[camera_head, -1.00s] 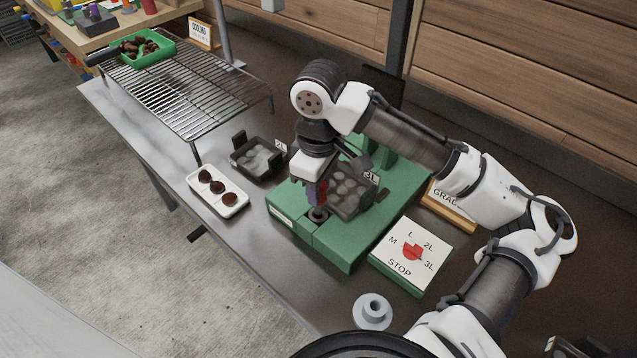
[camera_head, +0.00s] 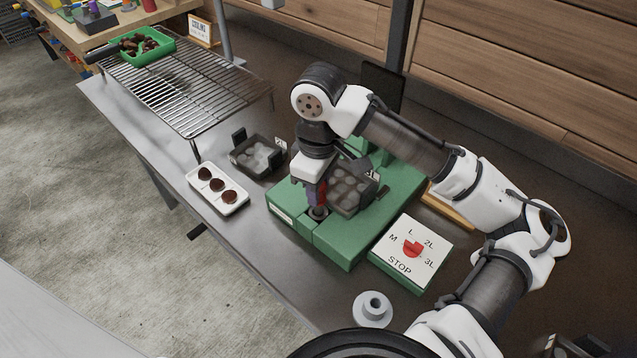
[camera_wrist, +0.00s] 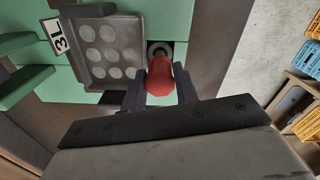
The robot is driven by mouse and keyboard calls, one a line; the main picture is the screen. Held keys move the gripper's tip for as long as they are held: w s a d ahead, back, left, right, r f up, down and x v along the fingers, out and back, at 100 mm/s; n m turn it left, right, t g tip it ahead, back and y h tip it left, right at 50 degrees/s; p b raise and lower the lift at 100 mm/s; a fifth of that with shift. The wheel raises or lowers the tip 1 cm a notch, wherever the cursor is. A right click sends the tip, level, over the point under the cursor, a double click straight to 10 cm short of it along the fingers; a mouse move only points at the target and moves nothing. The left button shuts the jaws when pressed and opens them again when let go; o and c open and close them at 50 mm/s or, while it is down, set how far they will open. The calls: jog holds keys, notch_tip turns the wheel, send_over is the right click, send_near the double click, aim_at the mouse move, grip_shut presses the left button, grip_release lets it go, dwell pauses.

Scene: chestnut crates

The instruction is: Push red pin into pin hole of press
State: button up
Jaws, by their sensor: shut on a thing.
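The red pin (camera_wrist: 159,79) is between the fingers of my gripper (camera_wrist: 160,88), which is shut on it. In the head view my gripper (camera_head: 317,196) points down over the front of the green press (camera_head: 340,243), and only a little red shows between the fingers. The pin hole with its grey ring (camera_wrist: 158,49) is just beyond the pin in the wrist view; in the head view the ring (camera_head: 318,212) is right under the fingertips. The pin's lower end is hidden, so I cannot tell whether it is in the hole.
A dark plate marked 3L (camera_head: 351,190) sits on the press beside my gripper. A 2L plate (camera_head: 258,156) and a white tray with chestnuts (camera_head: 218,188) lie to the left. A dial box (camera_head: 410,250) and a grey flanged piece (camera_head: 373,308) stand to the right and front.

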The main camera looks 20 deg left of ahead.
jog(key=shift+f+b, duration=0.85)
jog(key=shift+f, duration=0.55)
jog(key=o, duration=1.1)
notch_tip(320, 180, up, 14)
jog(key=shift+f, duration=0.1)
